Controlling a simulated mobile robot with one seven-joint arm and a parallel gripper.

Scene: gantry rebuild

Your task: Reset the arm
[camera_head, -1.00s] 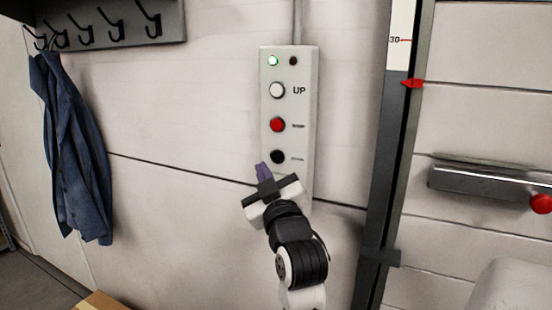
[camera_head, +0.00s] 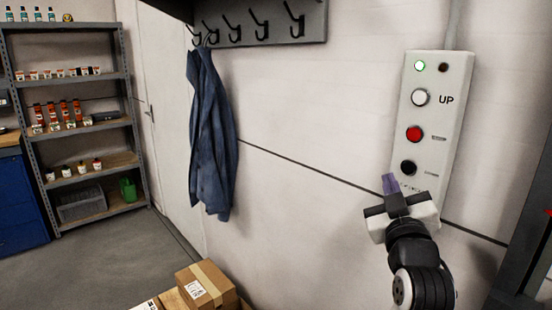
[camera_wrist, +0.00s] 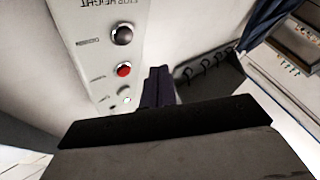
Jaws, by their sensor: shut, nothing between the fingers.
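My gripper (camera_head: 390,184) is shut and empty, with its purple-grey fingers together. In the head view it is in front of the lower end of the white control panel (camera_head: 444,150), just below the black button (camera_head: 408,168). Whether it touches the panel I cannot tell. The panel has a white button (camera_head: 421,97) marked UP, a red button (camera_head: 414,134) and a lit green lamp (camera_head: 419,66). In the wrist view the closed fingers (camera_wrist: 158,88) show beside the panel (camera_wrist: 75,20), to the right of its red button (camera_wrist: 124,70).
A blue coat (camera_head: 211,140) hangs from a hook rail (camera_head: 262,27) on the wall left of the panel. A cardboard box (camera_head: 208,284) stands low in front. A shelf unit (camera_head: 75,77) with bottles and small goods stands at the far left. Open floor lies between.

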